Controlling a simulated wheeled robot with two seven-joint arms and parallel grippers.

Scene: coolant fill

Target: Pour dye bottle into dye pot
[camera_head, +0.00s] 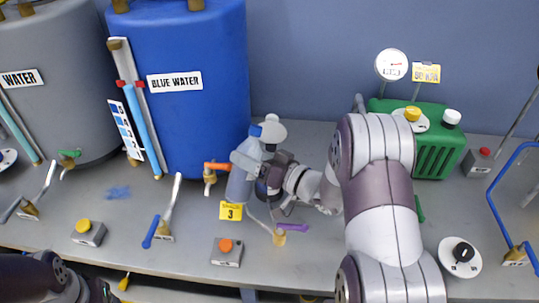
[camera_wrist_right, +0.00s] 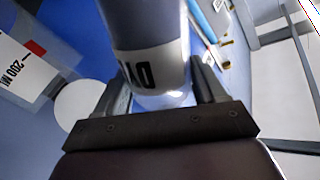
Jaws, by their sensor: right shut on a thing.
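In the head view my right gripper (camera_head: 262,164) is beside a translucent bluish vessel (camera_head: 238,186), which looks like the dye pot, behind the yellow "3" sign. The arm and fingers cover much of the bottle there, so its tilt and any flow cannot be made out. In the wrist view a translucent container with a "200 M" label (camera_wrist_right: 25,70) stands at left. My left gripper (camera_head: 98,292) is cut off at the bottom left.
The blue water tank (camera_head: 215,95) stands close behind, with the grey water tank (camera_head: 55,80) to its left. An orange-handled tap (camera_head: 211,172), a purple-handled valve (camera_head: 285,229) and an orange button box (camera_head: 227,250) are nearby. A green unit (camera_head: 436,150) stands at right.

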